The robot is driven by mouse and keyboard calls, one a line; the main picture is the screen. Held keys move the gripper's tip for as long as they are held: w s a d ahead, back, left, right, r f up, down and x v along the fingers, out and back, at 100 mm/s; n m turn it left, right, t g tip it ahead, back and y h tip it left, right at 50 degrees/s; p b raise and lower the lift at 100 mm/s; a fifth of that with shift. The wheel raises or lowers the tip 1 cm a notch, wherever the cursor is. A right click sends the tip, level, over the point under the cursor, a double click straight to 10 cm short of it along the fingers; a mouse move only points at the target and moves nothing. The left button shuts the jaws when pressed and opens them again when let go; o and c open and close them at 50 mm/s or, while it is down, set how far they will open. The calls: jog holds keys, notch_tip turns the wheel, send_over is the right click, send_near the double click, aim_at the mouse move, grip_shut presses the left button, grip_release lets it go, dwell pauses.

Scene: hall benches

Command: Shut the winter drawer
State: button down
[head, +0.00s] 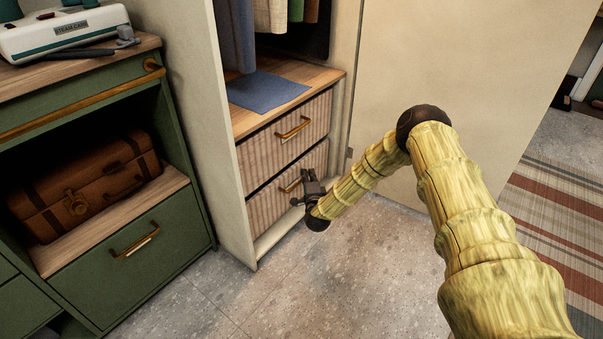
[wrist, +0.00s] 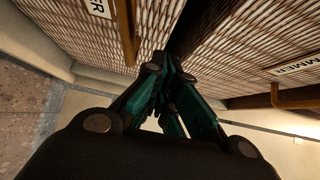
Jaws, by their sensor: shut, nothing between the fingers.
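The lower ribbed drawer (head: 266,208) is in the wardrobe, below a matching upper drawer (head: 266,150). In the head view its front looks flush or nearly flush with the upper one; a thin dark gap runs between them. In the wrist view the lower drawer (wrist: 75,40) carries a cut-off label (wrist: 98,7) ending in "ER", and the upper drawer (wrist: 245,35) one reading "MMER". My gripper (head: 308,178) is shut and empty, close to the lower drawer's front by its brass handle (head: 290,186). In the wrist view its fingertips (wrist: 172,62) point at the ribbed front; I cannot tell whether they touch.
A blue cloth (head: 265,88) lies on the shelf above the drawers. A green cabinet (head: 160,270) with a brown suitcase (head: 85,187) stands on the left. The floor (head: 330,280) in front is clear.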

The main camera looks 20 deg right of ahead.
jog(key=d+p+v, duration=0.1)
jog(key=p+v, duration=0.2)
jog(key=v, duration=0.7)
jog(key=s+a+f+n+g+y, duration=0.25)
jog(key=s+a+f+n, duration=0.2)
jog(key=s, duration=0.35)
jog(key=s+a+f+n+g+y, duration=0.1)
jog(key=s+a+f+n+g, duration=0.2)
jog(key=s+a, duration=0.3)
jog(key=s+a+f+n+g+y, duration=0.2)
jog(key=s+a+f+n+g, duration=0.15)
jog(key=s, duration=0.55)
jog(key=s+d+r+n+g+h, duration=0.15)
jog(key=s+n+g, duration=0.25)
jog(key=s, duration=1)
jog(key=s+d+r+n+g, duration=0.2)
jog(key=s+n+g, duration=0.2)
jog(key=s, duration=1.1)
notch_tip(320, 180, up, 35)
jog(key=s+p, duration=0.1)
jog(key=p, duration=3.4)
jog(key=shift+d+n+g, duration=0.3)
jog(key=shift+d+n, duration=0.05)
jog(key=shift+n, duration=0.05)
